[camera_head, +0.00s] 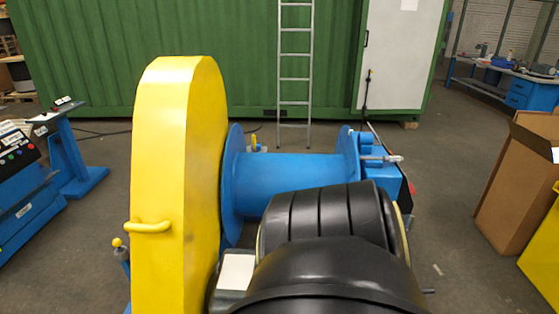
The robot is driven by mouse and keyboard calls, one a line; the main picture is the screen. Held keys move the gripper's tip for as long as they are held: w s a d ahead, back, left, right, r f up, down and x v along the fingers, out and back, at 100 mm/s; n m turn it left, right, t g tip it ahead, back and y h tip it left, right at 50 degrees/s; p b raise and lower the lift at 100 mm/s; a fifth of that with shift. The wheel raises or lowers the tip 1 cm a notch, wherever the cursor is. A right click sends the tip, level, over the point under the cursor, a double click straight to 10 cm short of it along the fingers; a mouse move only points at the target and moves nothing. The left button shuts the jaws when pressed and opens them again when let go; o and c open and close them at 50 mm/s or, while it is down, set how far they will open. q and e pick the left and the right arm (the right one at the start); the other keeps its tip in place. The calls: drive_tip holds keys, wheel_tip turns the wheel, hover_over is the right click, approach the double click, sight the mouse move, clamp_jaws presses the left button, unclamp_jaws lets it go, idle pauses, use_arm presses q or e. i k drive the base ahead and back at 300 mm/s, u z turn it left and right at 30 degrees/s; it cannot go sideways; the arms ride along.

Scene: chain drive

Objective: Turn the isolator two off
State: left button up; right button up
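No switch that I can clearly read as isolator two shows in the head view. A small control box (57,110) with a red part on top sits on a blue post at the left. A blue console (25,190) at the left edge carries several coloured buttons on its dark sloped face (17,153). Labels are too small to read. A white door (400,52) on the green container has a dark handle (368,76). Neither gripper shows.
A tall yellow guard (165,170) with a handle stands close in front, beside a blue drum (285,183). Large black rounded bodies fill the bottom middle. A ladder (296,75) leans on the green container (190,55). A cardboard box (515,180) stands right. Floor (440,150) is clear between.

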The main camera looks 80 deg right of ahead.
sight(412, 191)
drive_tip(key=k, duration=2.1)
drive_tip(key=z, duration=2.75)
